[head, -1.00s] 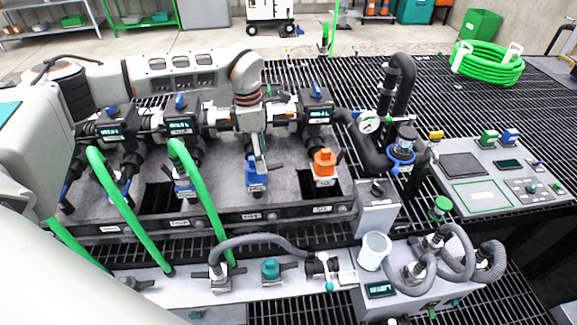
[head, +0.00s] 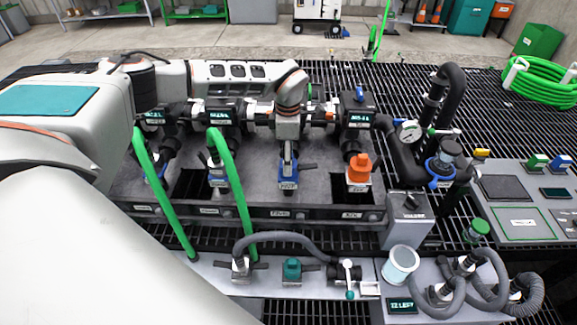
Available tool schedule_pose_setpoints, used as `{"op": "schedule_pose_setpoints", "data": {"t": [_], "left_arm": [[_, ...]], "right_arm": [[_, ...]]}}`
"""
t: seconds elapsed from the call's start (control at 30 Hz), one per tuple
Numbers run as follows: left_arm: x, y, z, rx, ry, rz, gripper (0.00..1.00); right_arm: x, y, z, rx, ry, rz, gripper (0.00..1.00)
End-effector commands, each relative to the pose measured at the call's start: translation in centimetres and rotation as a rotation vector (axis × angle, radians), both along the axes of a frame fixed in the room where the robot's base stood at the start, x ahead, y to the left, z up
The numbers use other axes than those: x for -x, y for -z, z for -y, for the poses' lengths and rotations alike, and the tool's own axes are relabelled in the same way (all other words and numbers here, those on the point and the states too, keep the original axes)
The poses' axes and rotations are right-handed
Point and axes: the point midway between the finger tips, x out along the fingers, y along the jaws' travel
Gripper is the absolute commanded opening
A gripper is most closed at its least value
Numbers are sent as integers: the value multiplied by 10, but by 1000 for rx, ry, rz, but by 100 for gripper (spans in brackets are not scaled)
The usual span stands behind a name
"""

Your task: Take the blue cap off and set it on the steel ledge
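The blue cap (head: 288,181) sits on a fitting in the manifold's front row, left of the orange cap (head: 359,168). My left arm reaches across from the left, and its gripper (head: 288,157) points down at the blue cap. The fingers overlap the cap's top in the picture. They look narrow from here, and I cannot tell whether they grip it. A light grey steel ledge (head: 262,287) runs along the front, below the manifold. My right gripper is not in view.
The ledge carries a teal cap (head: 292,268), a grey hose (head: 290,238) and a valve (head: 347,273). Green hoses (head: 240,185) arch down left of the blue cap. A white cup (head: 401,262) stands to the right. Small bare patches show between the ledge's fittings.

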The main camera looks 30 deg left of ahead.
Motion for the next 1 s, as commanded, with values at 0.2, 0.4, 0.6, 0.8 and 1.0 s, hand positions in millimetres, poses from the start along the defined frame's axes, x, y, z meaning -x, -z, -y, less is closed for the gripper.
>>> {"op": "schedule_pose_setpoints", "data": {"t": [0.2,0.4,0.6,0.8,1.0], "left_arm": [[-1,-1,0,0,0,2,44],[0,-1,0,0,0,1,13],[-1,-2,0,0,0,1,13],[-1,-10,0,1,1,4,13],[-2,-37,0,0,1,7,13]], "right_arm": [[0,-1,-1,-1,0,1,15],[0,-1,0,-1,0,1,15],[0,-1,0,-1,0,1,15],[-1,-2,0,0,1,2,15],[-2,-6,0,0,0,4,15]]}}
